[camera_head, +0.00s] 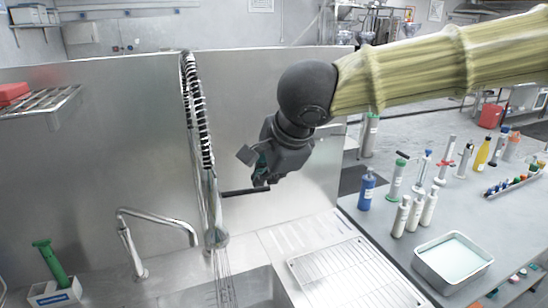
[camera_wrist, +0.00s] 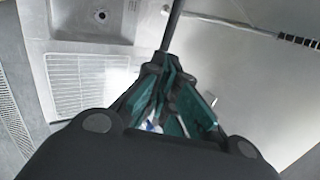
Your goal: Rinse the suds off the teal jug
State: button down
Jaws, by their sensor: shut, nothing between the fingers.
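My gripper (camera_head: 262,184) is shut and empty, pointing down above the counter to the right of the spring-hose tap (camera_head: 212,225). Its teal-sided fingers show in the wrist view (camera_wrist: 165,75). A dark rod-like lever (camera_head: 245,192) runs from the tap to beside my fingertips; it also shows in the wrist view (camera_wrist: 173,25). I cannot tell whether the fingers touch it. The sink (camera_head: 250,290) lies below the tap and shows with its drain in the wrist view (camera_wrist: 95,35). I do not see a teal jug or suds on one in either view.
A wire rack (camera_head: 350,275) lies on the counter right of the sink. A second, bent tap (camera_head: 155,225) stands left. A metal tray of pale liquid (camera_head: 452,262), white bottles (camera_head: 415,213) and a blue bottle (camera_head: 367,188) stand on the right table. A steel splash wall (camera_head: 95,140) stands behind.

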aim_at(260, 188)
jog(key=shift+p+x, duration=0.3)
jog(key=shift+x, duration=1.35)
jog(key=shift+f, duration=0.1)
jog(key=shift+w+f+y+p, duration=0.25)
jog(key=shift+f+y+p, duration=0.15)
jog(key=shift+f+p, duration=0.15)
jog(key=shift+r+p, duration=0.35)
jog(key=shift+p, duration=0.1)
jog(key=shift+r+p, duration=0.35)
jog(key=shift+p, duration=0.1)
jog(key=shift+r+p, duration=0.25)
jog(key=shift+p, duration=0.1)
